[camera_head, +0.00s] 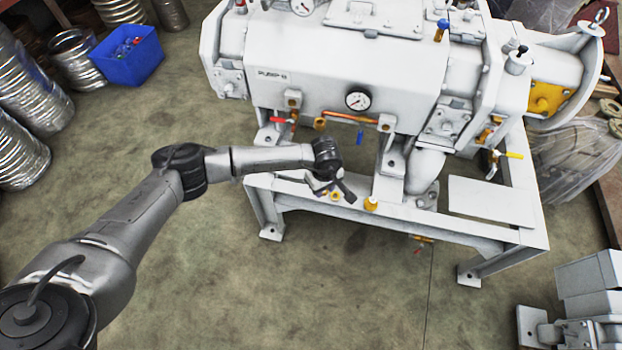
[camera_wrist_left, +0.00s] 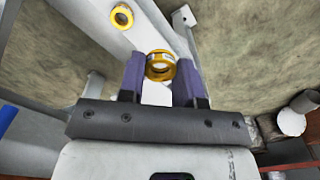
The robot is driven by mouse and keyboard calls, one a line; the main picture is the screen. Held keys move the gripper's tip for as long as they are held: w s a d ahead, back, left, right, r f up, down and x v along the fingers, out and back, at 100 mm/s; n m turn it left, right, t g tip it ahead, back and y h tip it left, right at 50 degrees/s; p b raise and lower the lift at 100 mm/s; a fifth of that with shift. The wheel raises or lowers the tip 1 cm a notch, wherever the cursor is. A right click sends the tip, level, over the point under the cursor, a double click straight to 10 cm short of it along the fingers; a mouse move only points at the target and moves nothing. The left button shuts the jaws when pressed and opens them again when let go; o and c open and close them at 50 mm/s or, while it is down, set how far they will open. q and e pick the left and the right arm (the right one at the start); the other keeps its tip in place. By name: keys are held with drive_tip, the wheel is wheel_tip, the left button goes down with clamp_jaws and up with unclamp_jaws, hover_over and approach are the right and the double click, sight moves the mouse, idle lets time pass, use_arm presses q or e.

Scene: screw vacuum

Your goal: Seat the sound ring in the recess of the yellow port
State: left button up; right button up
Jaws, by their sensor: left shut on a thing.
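My left gripper (camera_head: 338,190) is over the front rail of the white pump frame, fingers pointing down. In the left wrist view its two dark fingers (camera_wrist_left: 160,72) flank a yellow ring-shaped piece (camera_wrist_left: 160,66) with a round opening, and the gripper is shut on it. I cannot tell whether it is the sound ring. A second yellow round fitting (camera_head: 371,204) stands on the rail to the right of the gripper; it also shows in the left wrist view (camera_wrist_left: 122,16), apart from the fingers. I cannot tell which piece is the port; no recess shows clearly. My right gripper is not in view.
The white pump (camera_head: 345,70) rises behind the rail, with a gauge (camera_head: 358,100), copper pipe and a blue handle (camera_head: 360,138) low on its front. A blue bin (camera_head: 127,57) and metal ducts stand at the left. Grey blocks (camera_head: 590,285) stand lower right. The front floor is clear.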

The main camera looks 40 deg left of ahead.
use_arm(q)
drive_tip(key=shift+d+r, duration=0.6)
drive_tip(key=shift+d, duration=0.2)
drive_tip(key=m, duration=0.1)
drive_tip(key=s+m, duration=0.1)
drive_tip(key=shift+d+r+m+p, duration=0.15)
drive_tip(key=shift+m+p, duration=0.2)
drive_tip(key=shift+m, duration=0.05)
drive_tip(key=s+d+r+m+p, duration=0.45)
drive_tip(key=s+r+m, duration=0.45)
drive_tip(key=r, duration=0.3)
drive_tip(key=w+a+r+m+p, duration=0.15)
drive_tip(key=r+p, duration=0.75)
drive_tip(key=r, duration=1)
drive_tip(key=w+r+p, duration=0.3)
drive_tip(key=r+p, duration=0.6)
drive_tip(key=r, duration=0.9)
drive_tip(key=s+r+p, duration=0.3)
drive_tip(key=r+p, duration=0.7)
drive_tip(key=p, duration=0.1)
drive_tip(key=s+r+p, duration=0.3)
drive_tip(key=r+p, duration=0.8)
drive_tip(key=p, duration=0.1)
drive_tip(key=s+r+p, duration=0.3)
drive_tip(key=r+p, duration=0.8)
drive_tip(key=p, duration=0.1)
drive_tip(key=shift+r, duration=0.25)
